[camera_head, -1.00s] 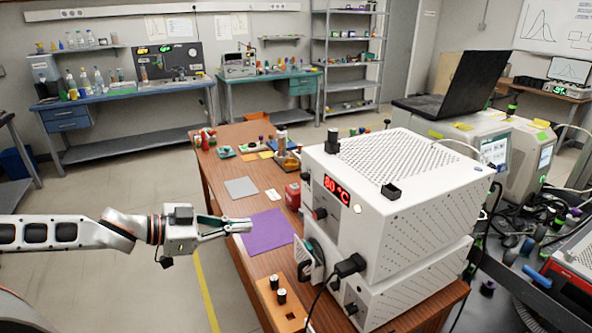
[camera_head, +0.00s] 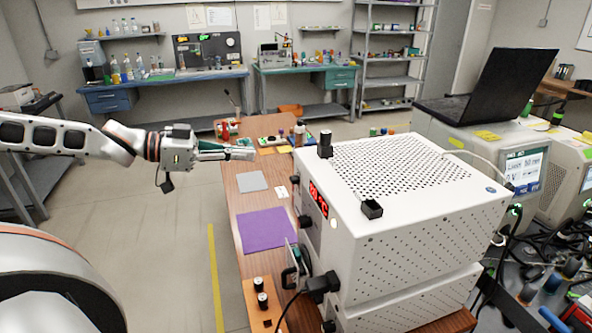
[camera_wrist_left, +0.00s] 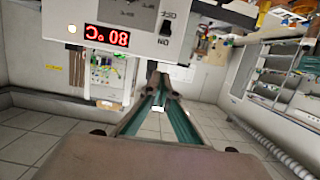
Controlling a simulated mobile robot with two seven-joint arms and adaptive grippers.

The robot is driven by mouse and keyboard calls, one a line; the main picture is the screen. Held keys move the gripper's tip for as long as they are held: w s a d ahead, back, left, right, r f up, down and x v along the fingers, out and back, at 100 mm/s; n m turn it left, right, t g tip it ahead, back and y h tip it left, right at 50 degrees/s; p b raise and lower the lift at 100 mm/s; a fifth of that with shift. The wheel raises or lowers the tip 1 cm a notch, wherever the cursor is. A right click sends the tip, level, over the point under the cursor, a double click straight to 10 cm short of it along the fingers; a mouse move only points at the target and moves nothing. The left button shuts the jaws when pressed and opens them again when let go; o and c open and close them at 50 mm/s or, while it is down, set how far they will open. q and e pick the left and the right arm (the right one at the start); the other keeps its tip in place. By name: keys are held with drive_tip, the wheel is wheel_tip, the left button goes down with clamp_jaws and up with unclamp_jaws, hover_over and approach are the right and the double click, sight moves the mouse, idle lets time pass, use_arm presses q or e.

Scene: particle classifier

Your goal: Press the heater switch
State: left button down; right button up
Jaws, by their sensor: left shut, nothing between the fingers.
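The heater is a white box (camera_head: 405,255) with a perforated top and a red display (camera_head: 318,199), at the right of the wooden table in the head view. In the left wrist view its panel is upside down, with the red 80 °C display (camera_wrist_left: 106,36), a lit round lamp (camera_wrist_left: 71,28) and a black switch (camera_wrist_left: 168,27) between OFF and ON labels. My left gripper (camera_head: 252,153) is shut and empty, left of the heater and apart from it. Its closed fingertips also show in the left wrist view (camera_wrist_left: 162,82), below the switch in the picture. My right gripper is out of view.
A purple mat (camera_head: 265,230) and a grey plate (camera_head: 252,181) lie on the wooden table. An orange block with black knobs (camera_head: 262,304) sits at the near edge. A black plug (camera_head: 320,285) sticks out from the heater. The floor left of the table is free.

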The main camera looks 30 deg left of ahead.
sight(299, 173)
use_arm(q)
drive_tip(key=b+x, duration=0.1)
drive_tip(key=x, duration=0.7)
drive_tip(key=shift+w+f, duration=0.1)
drive_tip(key=shift+f, duration=0.15)
drive_tip(key=shift+b+x, duration=0.55)
drive_tip(key=shift+x, duration=0.35)
drive_tip(key=shift+f, duration=0.95)
drive_tip(key=shift+f+b, duration=0.4)
drive_tip(key=shift+f, duration=0.45)
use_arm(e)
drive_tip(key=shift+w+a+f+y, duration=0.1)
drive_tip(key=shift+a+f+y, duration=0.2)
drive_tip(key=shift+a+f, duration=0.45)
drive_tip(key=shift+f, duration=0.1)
